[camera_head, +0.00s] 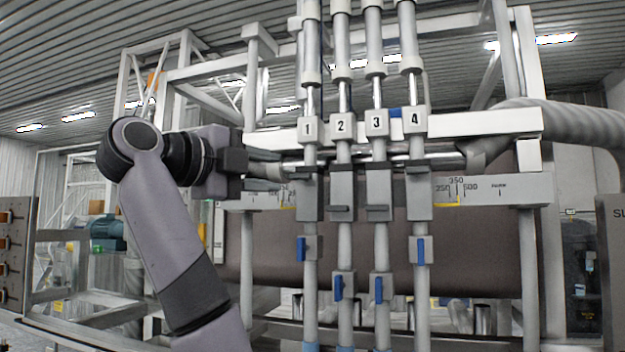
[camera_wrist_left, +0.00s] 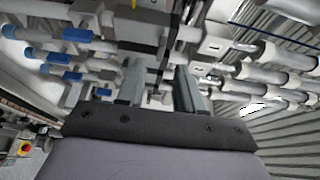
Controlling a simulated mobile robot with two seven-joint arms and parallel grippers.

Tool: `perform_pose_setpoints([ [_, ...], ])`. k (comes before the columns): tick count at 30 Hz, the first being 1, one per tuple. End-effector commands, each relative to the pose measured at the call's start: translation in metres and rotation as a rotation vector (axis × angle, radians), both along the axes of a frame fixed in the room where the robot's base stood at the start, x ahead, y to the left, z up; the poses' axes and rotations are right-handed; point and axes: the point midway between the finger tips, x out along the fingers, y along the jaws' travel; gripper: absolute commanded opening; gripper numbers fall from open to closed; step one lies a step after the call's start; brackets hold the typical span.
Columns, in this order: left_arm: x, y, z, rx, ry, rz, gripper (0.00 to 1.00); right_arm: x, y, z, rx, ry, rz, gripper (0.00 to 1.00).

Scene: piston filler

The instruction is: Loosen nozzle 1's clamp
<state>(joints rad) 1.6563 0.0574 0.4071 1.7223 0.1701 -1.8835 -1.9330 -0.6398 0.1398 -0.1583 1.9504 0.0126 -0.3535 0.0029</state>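Nozzle 1 (camera_head: 311,270) is the leftmost of the upright filler tubes, under the block marked "1" (camera_head: 308,129). Its clamp is a grey block (camera_head: 310,200) with a dark bar (camera_head: 303,174) near its top. My left gripper (camera_head: 289,172) comes in level from the left, its fingertips close beside this bar; I cannot tell whether they touch it. In the left wrist view the left gripper (camera_wrist_left: 158,80) has its two fingers apart, with pale machine parts beyond the gap. No held object shows. My right gripper is not in view.
Nozzles 2 (camera_head: 345,245), 3 (camera_head: 381,245) and 4 (camera_head: 420,215) stand close to the right of nozzle 1. Blue valve handles (camera_head: 301,249) sit below the clamps. A ruled horizontal rail (camera_head: 480,190) crosses behind. A control panel (camera_head: 15,255) stands at far left.

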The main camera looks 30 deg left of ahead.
Motion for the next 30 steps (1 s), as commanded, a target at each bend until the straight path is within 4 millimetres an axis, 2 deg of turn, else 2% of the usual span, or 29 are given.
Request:
perform_pose_setpoints([
  [15, 0.063, -0.011, 0.002, 0.001, 0.001, -0.003, 0.36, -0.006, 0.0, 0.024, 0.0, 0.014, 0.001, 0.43],
  [26, 0.07, -0.011, 0.0, 0.001, -0.001, 0.0, 0.36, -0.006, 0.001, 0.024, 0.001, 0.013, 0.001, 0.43],
  [27, 0.07, -0.011, 0.0, 0.001, -0.001, 0.0, 0.23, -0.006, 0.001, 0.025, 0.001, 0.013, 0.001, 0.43],
  [29, 0.07, -0.011, 0.0, 0.001, -0.001, 0.0, 0.04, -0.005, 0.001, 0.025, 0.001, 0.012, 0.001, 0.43],
  [30, 0.069, -0.011, 0.0, 0.001, -0.001, 0.0, 0.0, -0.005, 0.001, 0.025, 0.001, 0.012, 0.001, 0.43],
])
